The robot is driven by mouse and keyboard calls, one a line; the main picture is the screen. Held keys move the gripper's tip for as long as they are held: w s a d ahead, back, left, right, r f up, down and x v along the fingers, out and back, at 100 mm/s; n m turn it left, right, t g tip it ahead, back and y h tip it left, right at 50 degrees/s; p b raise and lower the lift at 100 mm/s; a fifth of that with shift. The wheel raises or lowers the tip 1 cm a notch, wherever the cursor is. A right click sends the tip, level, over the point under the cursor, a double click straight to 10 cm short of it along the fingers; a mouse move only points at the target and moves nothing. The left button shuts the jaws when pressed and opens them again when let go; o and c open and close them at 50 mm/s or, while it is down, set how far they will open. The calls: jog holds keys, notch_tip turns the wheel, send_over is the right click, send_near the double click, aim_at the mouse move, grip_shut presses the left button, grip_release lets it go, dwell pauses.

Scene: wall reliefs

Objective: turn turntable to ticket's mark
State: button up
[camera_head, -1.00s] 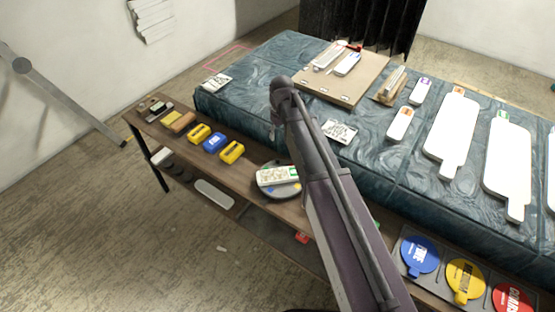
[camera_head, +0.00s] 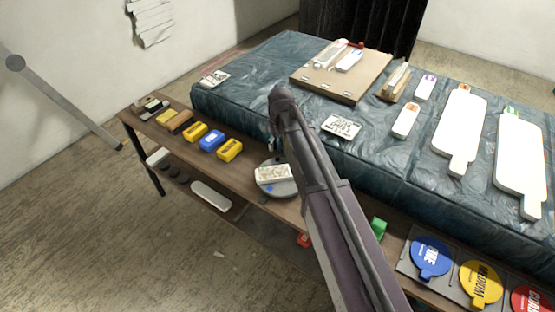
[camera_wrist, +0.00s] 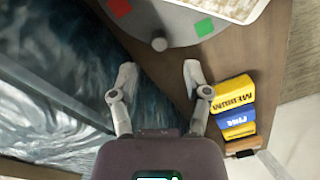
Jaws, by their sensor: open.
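The turntable (camera_head: 285,192) is a grey disc on the wooden bench, with a pale relief slab (camera_head: 272,174) on it and a blue mark at its front; my arm covers its right side. Printed white cards lie on the blue-covered surface, one near the turntable (camera_head: 341,126) and one at left (camera_head: 215,79); I cannot tell which is the ticket.
Yellow and blue blocks (camera_head: 211,140) stand on the bench left of the turntable. White paddle boards (camera_head: 460,125) and a tan board (camera_head: 340,85) lie on the blue cover (camera_head: 235,100). Round coloured paddles (camera_head: 431,255) lie at the front right.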

aim_at(278, 156)
jog(key=shift+a+f+b, duration=0.1)
jog(key=shift+f+b, duration=2.25)
jog(key=shift+f, duration=0.3)
grip_shut()
